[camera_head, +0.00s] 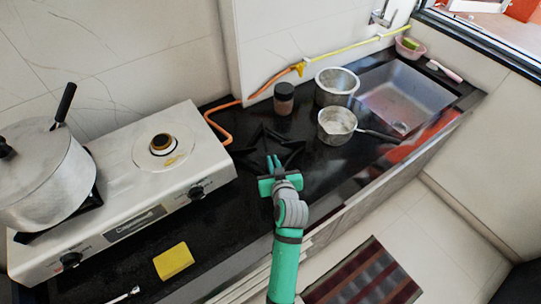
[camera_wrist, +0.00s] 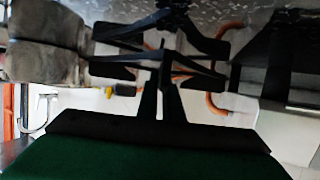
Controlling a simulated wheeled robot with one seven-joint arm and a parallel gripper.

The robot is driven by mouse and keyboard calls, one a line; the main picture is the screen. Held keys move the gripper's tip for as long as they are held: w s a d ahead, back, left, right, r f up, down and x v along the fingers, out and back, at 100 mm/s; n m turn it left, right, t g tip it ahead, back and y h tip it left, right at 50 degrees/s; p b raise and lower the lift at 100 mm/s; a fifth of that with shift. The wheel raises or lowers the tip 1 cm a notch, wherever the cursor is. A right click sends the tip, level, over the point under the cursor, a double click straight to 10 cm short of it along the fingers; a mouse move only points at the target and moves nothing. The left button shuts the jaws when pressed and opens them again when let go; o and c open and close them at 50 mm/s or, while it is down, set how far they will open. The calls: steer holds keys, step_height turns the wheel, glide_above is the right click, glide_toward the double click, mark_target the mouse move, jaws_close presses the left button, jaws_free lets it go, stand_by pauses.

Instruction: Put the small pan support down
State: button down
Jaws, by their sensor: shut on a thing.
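The small pan support (camera_head: 266,138) is a black, several-armed metal piece over the black counter, just right of the stove in the head view. My gripper (camera_head: 274,163) is shut on its near side. In the wrist view the support (camera_wrist: 205,78) spreads to both sides of my narrow black fingers (camera_wrist: 162,92). The support looks close to the counter, but black against black I cannot tell whether it touches it. Part of its near side is hidden by my gripper.
The white stove (camera_head: 120,205) stands left, with a lidded pot (camera_head: 48,180) and a bare burner (camera_head: 162,145). An orange hose (camera_head: 222,125) runs behind. A jar (camera_head: 284,98), two metal pots (camera_head: 337,82) and a sink (camera_head: 405,90) lie right. A yellow sponge (camera_head: 173,260) is in front.

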steer(key=w, duration=0.2)
steer(key=w+a, duration=0.1)
steer(key=w, duration=0.1)
steer(key=shift+r, duration=0.1)
steer(key=shift+f, duration=0.55)
steer(key=shift+s+d+f, duration=0.1)
steer(key=shift+d, duration=0.2)
steer(key=shift+s+a+f, duration=0.1)
steer(key=shift+s+a, duration=0.05)
steer(key=shift+a, duration=0.25)
steer(key=c, duration=1.9)
jaws_free()
steer(key=shift+d, duration=0.15)
